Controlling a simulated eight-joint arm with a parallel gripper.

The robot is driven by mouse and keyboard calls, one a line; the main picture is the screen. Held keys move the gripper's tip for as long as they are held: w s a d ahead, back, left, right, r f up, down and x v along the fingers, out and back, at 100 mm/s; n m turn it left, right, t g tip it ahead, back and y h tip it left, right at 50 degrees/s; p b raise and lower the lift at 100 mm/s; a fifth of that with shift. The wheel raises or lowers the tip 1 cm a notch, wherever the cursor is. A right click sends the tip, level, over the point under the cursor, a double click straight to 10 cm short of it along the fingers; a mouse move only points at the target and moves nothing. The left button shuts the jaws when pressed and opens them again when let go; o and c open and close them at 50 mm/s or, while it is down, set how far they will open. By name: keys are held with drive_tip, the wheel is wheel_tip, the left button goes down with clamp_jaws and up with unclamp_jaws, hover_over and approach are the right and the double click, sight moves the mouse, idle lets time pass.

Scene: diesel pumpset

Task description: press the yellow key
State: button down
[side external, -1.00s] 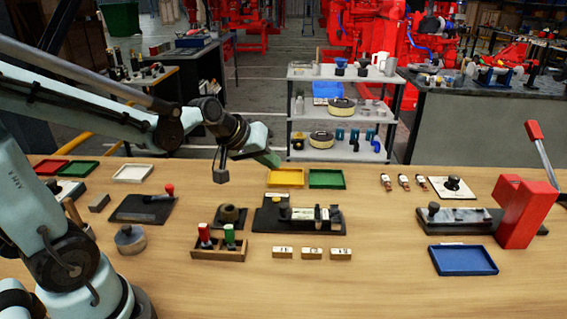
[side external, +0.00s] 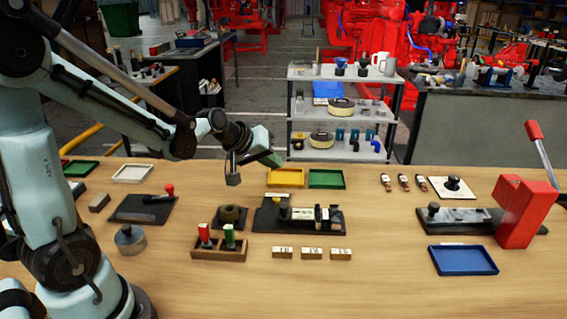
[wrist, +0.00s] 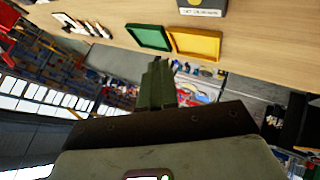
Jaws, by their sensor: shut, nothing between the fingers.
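My gripper (side external: 274,160) is shut and empty, in the air around the far side of the bench near the yellow tray (side external: 286,178). In the wrist view its fingers (wrist: 157,84) are together and touch nothing visible.
A green tray (side external: 327,179) lies right of the yellow one. A black fixture (side external: 268,220) stands in front of them. A red-and-green-handled pair of tools sits in a wooden holder (side external: 219,255). A red lever press (side external: 525,212) stands at right.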

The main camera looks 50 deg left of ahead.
sight(273, 200)
drive_tip(key=shift+f, duration=3.65)
drive_tip(key=shift+f, duration=0.15)
drive_tip(key=shift+f, duration=0.3)
drive_tip(key=shift+f, duration=0.4)
drive_tip(key=shift+r, duration=0.85)
drive_tip(key=shift+r, duration=0.1)
drive_tip(key=shift+r, duration=2.4)
